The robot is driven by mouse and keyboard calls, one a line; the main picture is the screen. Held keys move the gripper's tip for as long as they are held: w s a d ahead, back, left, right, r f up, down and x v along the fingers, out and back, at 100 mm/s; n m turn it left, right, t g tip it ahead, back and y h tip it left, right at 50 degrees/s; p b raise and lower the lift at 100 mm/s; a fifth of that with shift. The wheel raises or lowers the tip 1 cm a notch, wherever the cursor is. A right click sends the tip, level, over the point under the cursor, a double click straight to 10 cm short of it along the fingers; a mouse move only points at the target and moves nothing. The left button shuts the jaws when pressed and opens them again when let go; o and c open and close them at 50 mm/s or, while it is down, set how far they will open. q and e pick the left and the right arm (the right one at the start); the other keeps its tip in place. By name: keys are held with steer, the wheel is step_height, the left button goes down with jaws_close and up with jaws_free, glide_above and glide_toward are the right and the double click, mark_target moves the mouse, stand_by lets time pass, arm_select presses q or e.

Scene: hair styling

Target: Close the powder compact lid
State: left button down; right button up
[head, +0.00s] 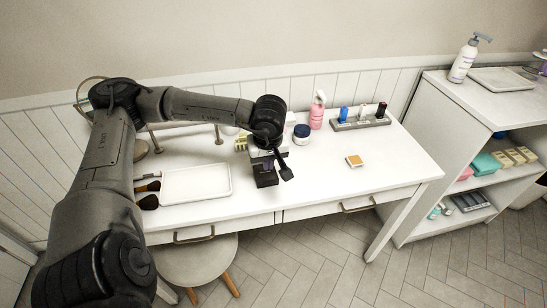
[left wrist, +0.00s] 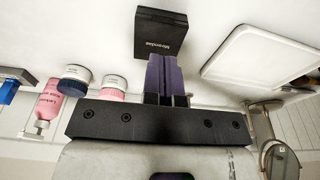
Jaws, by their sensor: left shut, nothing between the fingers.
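The powder compact (head: 266,181) is a small black square case on the white table, just right of the tray. In the left wrist view it is a dark block (left wrist: 160,36) with pale lettering on its face. I cannot tell whether its lid lies fully flat. My left gripper (left wrist: 164,62) is shut and empty, its purple fingers together right at the compact's edge; I cannot tell whether they touch it. In the head view the wrist partly covers this spot. My right gripper is not in view.
A white tray (head: 196,183) with brushes (head: 148,201) beside it lies left. A navy jar (head: 302,134), a pink bottle (head: 317,112) and a grey holder (head: 361,123) stand behind.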

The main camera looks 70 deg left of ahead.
arm_select(q)
steer(key=s+d+r+p, duration=0.1)
steer(key=d+r, duration=0.6)
steer(key=shift+r, duration=0.2)
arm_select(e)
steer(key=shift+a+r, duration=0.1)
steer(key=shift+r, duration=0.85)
arm_select(q)
steer(key=shift+s, duration=0.1)
